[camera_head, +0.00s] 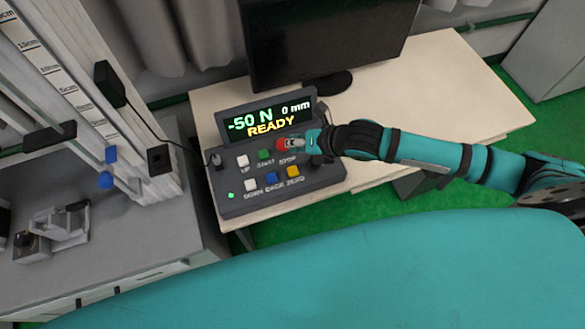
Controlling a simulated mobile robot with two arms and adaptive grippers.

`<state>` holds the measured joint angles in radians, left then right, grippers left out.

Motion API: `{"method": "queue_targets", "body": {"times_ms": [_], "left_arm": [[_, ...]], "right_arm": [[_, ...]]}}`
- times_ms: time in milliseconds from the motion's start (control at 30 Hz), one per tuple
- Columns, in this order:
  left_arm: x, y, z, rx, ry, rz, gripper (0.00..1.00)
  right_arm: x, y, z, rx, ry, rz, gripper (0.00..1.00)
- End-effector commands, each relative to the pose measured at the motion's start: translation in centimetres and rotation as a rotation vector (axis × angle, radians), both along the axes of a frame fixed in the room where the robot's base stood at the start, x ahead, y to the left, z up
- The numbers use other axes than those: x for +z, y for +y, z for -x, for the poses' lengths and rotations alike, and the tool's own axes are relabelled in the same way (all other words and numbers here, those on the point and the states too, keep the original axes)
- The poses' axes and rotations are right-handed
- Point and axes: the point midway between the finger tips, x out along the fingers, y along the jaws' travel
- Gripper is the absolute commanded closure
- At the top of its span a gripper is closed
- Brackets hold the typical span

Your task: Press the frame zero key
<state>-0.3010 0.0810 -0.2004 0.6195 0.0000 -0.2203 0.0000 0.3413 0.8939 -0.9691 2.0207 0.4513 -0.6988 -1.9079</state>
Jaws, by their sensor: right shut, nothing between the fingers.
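A dark control box (232,207) stands on the beige desk. Its display (268,117) reads "-50 N", "0 mm" and "READY". The upper row has a white key (242,161), a green key (264,155) and a red part partly hidden by my gripper. The lower row has a white key (250,184), a blue key (271,179) and a yellow key (292,171). The small labels are hard to read; I cannot tell which says frame zero. My right gripper (284,144) is shut and empty, over or at the red part; contact is unclear. My left gripper is out of view.
A black monitor (325,35) stands behind the box. The drop tower with its centimetre scale (60,75) and a grey bench (110,255) are at the left. A cable runs from the tower to the box. The desk (455,95) is clear at the right.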

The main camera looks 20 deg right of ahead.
Motion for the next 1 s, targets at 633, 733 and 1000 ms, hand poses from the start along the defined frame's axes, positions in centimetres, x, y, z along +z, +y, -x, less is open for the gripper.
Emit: {"method": "queue_targets", "body": {"times_ms": [633, 733, 1000], "left_arm": [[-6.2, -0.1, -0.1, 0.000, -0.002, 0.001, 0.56], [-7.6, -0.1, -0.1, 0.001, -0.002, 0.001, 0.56], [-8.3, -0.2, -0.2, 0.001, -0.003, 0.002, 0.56]], "right_arm": [[-5.8, 0.0, 0.0, -0.001, 0.001, -0.001, 1.00], [-7.1, 0.0, 0.1, -0.002, 0.001, 0.000, 1.00], [-8.8, 0.0, 0.0, -0.002, 0.001, -0.002, 1.00]]}}
